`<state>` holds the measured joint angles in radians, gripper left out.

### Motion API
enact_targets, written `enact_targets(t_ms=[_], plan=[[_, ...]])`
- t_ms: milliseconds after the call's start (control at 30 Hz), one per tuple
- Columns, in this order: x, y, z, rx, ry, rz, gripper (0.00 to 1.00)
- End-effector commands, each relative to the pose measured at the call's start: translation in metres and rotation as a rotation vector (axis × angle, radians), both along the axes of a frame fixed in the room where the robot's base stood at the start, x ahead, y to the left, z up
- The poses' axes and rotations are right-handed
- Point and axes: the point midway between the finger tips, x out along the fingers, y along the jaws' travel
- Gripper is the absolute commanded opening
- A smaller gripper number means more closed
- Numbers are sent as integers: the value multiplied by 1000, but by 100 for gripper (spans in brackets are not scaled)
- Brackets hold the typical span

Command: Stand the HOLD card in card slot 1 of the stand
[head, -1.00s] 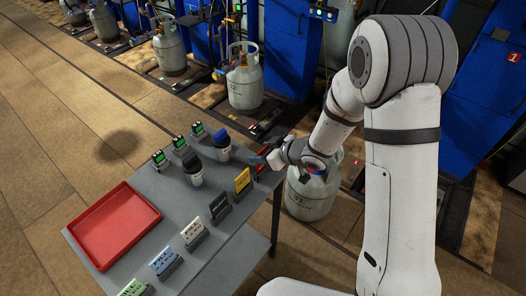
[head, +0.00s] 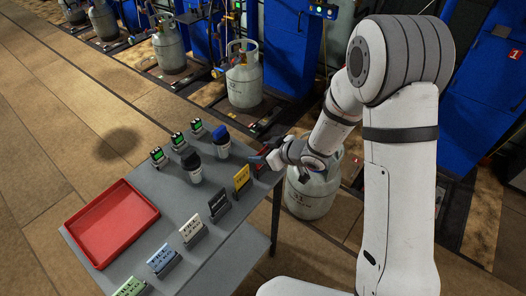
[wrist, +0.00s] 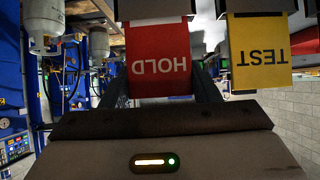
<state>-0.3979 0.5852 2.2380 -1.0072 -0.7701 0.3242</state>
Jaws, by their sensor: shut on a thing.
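The red HOLD card (wrist: 160,62) is upside down in the wrist view, between the two dark fingers of my gripper (wrist: 163,98). The gripper is shut on it. In the head view my gripper (head: 262,161) is at the table's right end, beside the yellow TEST card (head: 241,178); there the HOLD card is mostly hidden by the fingers. The TEST card also shows to the right of the HOLD card in the wrist view (wrist: 259,52). I cannot make out a stand marked with card slot 1.
Gas cylinders (head: 243,85) and blue cabinets stand behind.

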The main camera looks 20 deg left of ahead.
Motion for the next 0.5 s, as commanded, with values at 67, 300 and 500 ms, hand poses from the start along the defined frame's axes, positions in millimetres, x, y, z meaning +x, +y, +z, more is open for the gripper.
enact_targets(t_ms=[67, 300, 500], plan=[[0, 0, 0, 0, 0, 0, 59], [0, 0, 0, 0, 0, 0, 78], [0, 0, 0, 0, 0, 0, 81]])
